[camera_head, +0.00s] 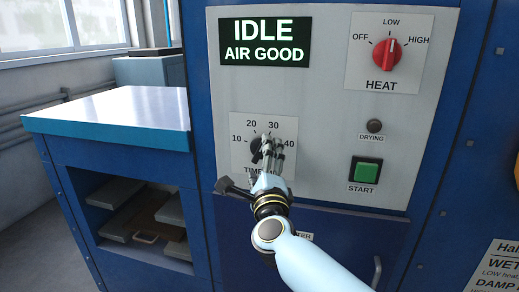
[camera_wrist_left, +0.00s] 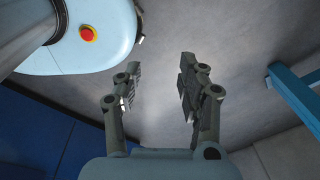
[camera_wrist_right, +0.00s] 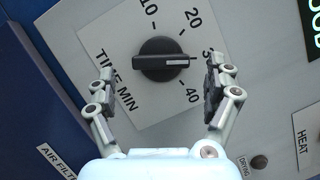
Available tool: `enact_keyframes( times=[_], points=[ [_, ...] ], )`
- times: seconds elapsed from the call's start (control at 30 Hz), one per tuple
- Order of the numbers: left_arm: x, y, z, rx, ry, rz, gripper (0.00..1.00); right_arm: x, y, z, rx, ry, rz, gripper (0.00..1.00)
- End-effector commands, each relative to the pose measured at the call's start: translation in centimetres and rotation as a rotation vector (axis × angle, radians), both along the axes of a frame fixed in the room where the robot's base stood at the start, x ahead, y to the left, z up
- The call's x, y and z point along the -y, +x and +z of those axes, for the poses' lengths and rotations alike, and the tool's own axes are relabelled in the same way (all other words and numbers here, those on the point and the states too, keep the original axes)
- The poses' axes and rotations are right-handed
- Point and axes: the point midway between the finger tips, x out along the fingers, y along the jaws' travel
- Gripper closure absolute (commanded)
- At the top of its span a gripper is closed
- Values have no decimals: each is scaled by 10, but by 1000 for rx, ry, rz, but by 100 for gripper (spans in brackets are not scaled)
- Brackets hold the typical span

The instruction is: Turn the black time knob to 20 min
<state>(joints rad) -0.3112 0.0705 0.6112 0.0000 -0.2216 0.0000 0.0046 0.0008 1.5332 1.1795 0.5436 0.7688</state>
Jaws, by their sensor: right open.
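The black time knob (camera_wrist_right: 163,68) sits on a white dial plate (camera_wrist_right: 105,62) marked 10 to 40. Its white pointer line points right in the right wrist view, toward the number 30, which a finger partly hides. In the head view the knob (camera_head: 257,146) is partly covered by my right gripper (camera_head: 271,150). My right gripper (camera_wrist_right: 158,68) is open, with one finger on each side of the knob and visible gaps between. My left gripper (camera_wrist_left: 159,68) is open and empty above the floor, away from the panel.
The panel also has a display (camera_head: 265,42) reading IDLE, AIR GOOD, a red heat knob (camera_head: 386,54), a dark drying lamp (camera_head: 374,126) and a green start button (camera_head: 367,171). A blue-edged counter (camera_head: 115,117) stands at left. A handle (camera_head: 377,270) is below.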

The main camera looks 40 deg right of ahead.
Motion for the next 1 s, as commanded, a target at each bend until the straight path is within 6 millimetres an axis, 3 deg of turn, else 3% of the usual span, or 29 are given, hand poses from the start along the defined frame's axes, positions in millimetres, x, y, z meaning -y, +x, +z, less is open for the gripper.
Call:
enact_keyframes(
  times=[0.23, 0.57, 1.0],
  points=[
    [-6, 26, 5, 38, 7, -4, 60, 16, 28, 5, -2, -1, 0, 13],
    [-8, 18, 5, 26, 9, -4, 60, 18, 32, 5, -1, 0, 0, 13],
    [-8, 13, 5, 18, 9, -4, 60, 18, 32, 5, -2, 0, 1, 68]
  ],
)
